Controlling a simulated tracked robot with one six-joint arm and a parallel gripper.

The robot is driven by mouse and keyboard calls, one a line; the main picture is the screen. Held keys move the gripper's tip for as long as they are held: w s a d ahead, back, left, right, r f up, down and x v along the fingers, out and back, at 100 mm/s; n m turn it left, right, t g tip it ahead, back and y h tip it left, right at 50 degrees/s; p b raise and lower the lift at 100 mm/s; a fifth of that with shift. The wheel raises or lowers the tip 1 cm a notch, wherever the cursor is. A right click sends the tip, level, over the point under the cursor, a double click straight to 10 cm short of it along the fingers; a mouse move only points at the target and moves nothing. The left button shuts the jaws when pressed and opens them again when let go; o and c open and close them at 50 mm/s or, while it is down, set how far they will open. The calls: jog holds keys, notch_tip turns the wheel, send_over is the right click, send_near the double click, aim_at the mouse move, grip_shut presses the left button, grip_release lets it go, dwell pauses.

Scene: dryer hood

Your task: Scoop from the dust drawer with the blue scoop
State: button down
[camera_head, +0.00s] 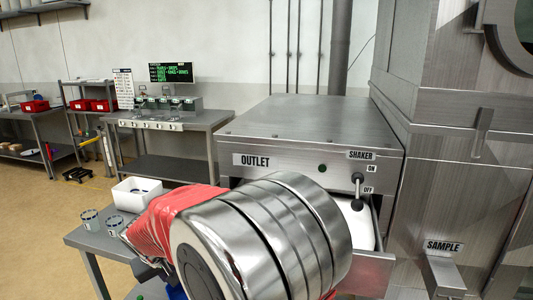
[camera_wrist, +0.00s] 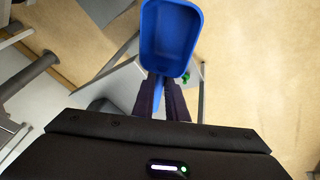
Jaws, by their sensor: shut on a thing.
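The blue scoop (camera_wrist: 170,35) is in my gripper (camera_wrist: 161,98) in the wrist view. The dark fingers are shut on its handle, and its bowl extends beyond them, toward the top of the picture. The bowl looks empty. A drawer (camera_head: 366,268) stands open below the OUTLET panel, with white material (camera_head: 360,226) inside. My arm hides its left part. The gripper appears to be left of the drawer, apart from it.
The shaker lever (camera_head: 357,192) hangs just above the drawer. A SAMPLE spout (camera_head: 444,274) juts out at right. Open floor lies at far left.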

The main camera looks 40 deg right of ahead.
jog(key=w+d+r+n+t+y, duration=0.1)
jog(key=w+d+r+n, duration=0.15)
jog(key=r, duration=1.15)
jog(key=w+d+r+n+t+y, duration=0.1)
jog(key=d+r, duration=0.2)
jog(key=r, duration=1)
jog(key=s+d+r, duration=0.2)
jog(key=s+d, duration=0.2)
jog(key=d, duration=0.2)
jog(key=s+d+r+t, duration=0.1)
jog(key=s+d+r, duration=0.1)
jog(key=s+d, duration=0.2)
jog(key=s+d+r+n+t, duration=0.1)
jog(key=s+d+r, duration=0.1)
jog(key=s+d, duration=0.3)
jog(key=shift+d+y, duration=0.4)
jog(key=shift+d, duration=1.5)
jog(key=shift+s+d+r, duration=0.25)
jog(key=shift+s+d, duration=0.05)
jog(key=shift+s+f+t, duration=0.1)
jog(key=shift+f+t, duration=0.05)
jog(key=shift+t, duration=0.15)
